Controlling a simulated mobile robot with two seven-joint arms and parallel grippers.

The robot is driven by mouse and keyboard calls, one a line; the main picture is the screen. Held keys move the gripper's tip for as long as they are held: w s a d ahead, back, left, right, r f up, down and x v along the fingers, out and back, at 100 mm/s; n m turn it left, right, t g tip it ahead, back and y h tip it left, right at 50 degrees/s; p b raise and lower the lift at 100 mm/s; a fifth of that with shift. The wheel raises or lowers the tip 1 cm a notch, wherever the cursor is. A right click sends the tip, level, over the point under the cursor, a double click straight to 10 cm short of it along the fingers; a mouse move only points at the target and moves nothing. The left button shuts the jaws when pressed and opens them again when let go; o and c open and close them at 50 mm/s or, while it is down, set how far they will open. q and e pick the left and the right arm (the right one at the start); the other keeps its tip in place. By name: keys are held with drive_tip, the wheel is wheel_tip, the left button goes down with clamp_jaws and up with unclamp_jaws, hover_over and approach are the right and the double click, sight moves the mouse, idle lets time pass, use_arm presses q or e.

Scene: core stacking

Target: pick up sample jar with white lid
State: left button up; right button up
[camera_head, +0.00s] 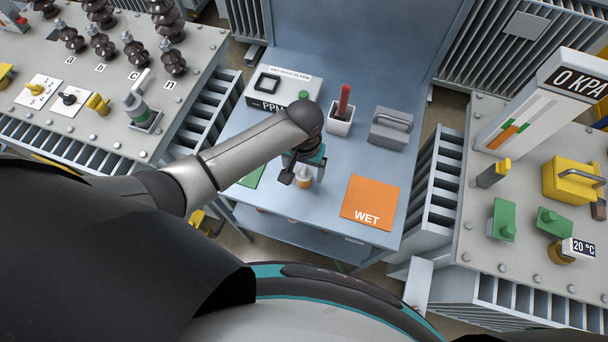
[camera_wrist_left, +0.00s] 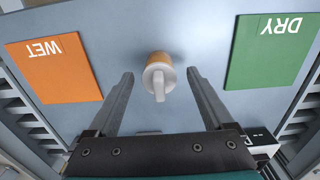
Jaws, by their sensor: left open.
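The sample jar (camera_wrist_left: 158,76) has an amber body and a white lid with a raised grip bar. It stands on the blue-grey bench (camera_head: 330,228), between the orange WET mat (camera_head: 370,199) and the green DRY mat (camera_head: 252,176). In the head view the jar (camera_head: 304,181) is partly hidden by my left gripper (camera_head: 300,180). In the wrist view my left gripper (camera_wrist_left: 160,100) is open, with one finger to each side of the jar and a gap on both sides. My right gripper is not in view.
Behind stand a white PPM box (camera_head: 285,88), a white holder (camera_head: 341,120) with a red stick, and a grey block with a handle (camera_head: 391,128). Finned grey housings flank the bench. The bench in front of the jar is clear.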

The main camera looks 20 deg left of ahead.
use_arm(q)
drive_tip(key=shift+f, duration=1.35)
drive_tip(key=shift+c, duration=0.3)
clamp_jaws()
